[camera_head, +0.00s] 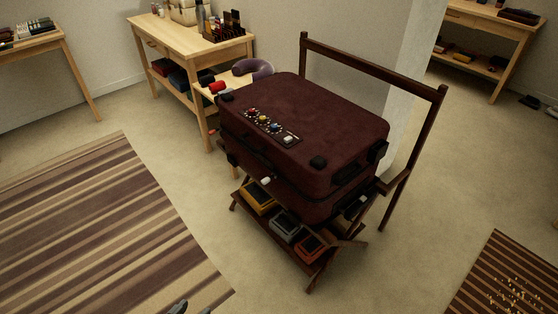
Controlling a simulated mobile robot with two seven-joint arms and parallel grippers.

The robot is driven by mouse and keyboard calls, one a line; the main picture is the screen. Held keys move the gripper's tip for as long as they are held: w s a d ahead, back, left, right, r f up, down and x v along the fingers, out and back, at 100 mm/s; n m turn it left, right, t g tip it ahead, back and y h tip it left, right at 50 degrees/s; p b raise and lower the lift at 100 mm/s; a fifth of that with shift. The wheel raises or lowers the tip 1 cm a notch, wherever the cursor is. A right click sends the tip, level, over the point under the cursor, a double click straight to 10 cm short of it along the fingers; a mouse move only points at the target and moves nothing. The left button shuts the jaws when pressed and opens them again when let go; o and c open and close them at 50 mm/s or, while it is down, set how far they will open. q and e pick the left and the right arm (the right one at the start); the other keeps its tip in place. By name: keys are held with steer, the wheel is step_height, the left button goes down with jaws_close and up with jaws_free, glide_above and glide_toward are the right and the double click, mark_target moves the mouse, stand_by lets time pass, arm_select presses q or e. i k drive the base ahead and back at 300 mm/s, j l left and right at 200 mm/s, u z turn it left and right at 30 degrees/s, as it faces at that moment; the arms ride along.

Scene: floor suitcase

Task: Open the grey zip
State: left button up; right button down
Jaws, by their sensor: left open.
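A dark maroon suitcase (320,115) lies closed on a wooden stand in the middle of the head view. A strip (270,124) on its lid carries red, yellow, blue and pale grey pieces. The pale grey piece (288,138) is at the strip's right end. A small whitish tab (265,181) shows at the suitcase's lower front side; I cannot tell if either is the grey zip's pull. My left gripper (191,309) barely shows at the bottom edge, open and well apart from the suitcase. My right gripper is not in view.
The stand's low shelf holds yellow (258,196), grey (285,228) and red (311,246) cases. Its tall dark rail (372,65) rises behind the suitcase. A wooden table (195,45) stands behind left. Striped rugs lie left (100,220) and lower right; floor before the stand is clear.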

mark_target(267, 180)
steer(key=i+j+z, duration=0.1)
steer(key=i, duration=0.35)
steer(key=i+j+z, duration=0.15)
steer(key=i, duration=0.3)
